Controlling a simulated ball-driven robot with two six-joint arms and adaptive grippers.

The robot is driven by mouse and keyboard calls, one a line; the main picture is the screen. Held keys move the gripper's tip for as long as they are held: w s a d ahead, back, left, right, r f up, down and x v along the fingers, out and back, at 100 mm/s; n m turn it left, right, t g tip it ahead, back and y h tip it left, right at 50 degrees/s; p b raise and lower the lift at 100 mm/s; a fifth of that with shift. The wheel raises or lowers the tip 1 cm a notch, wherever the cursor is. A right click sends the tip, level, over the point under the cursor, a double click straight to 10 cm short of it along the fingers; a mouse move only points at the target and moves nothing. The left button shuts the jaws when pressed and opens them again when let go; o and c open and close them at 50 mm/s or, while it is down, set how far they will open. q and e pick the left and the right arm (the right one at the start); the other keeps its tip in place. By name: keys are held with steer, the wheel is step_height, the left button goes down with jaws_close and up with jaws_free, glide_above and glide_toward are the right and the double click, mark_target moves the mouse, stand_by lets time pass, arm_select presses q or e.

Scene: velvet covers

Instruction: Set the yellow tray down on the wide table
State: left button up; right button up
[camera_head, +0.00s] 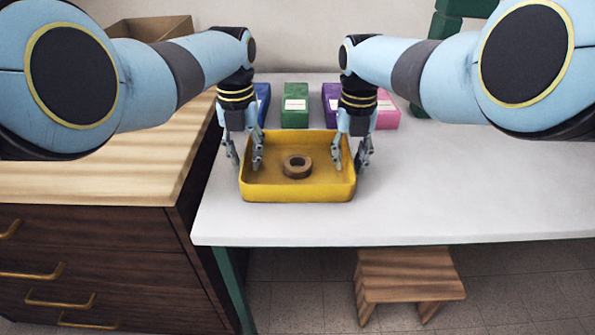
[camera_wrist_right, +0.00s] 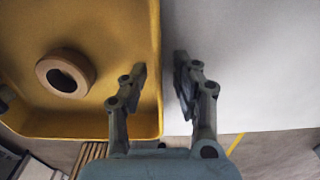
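The yellow tray (camera_head: 300,192) is level on the white wide table (camera_head: 450,185), near its left end, and appears to rest on the top. A brown ring like a tape roll (camera_head: 297,167) lies inside it; it also shows in the right wrist view (camera_wrist_right: 65,73). My left gripper (camera_head: 244,150) straddles the tray's left wall, one finger inside and one outside, fingers apart. My right gripper (camera_head: 352,150) straddles the right wall the same way. In the right wrist view its fingers (camera_wrist_right: 160,80) are spread with gaps on both sides of the wall.
Behind the tray stand blue (camera_head: 262,100), green (camera_head: 295,107), purple (camera_head: 330,95) and pink (camera_head: 387,116) boxes. A wooden-topped drawer cabinet (camera_head: 90,180) adjoins at left. A stool (camera_head: 408,275) stands below the table. The table's right side is clear.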

arm_select(q)
step_height(320, 180, up, 12)
arm_select(e)
step_height(320, 180, up, 12)
stand_by(0.9)
arm_select(q)
steer(key=shift+f, duration=0.1)
arm_select(e)
steer(key=shift+f, duration=0.1)
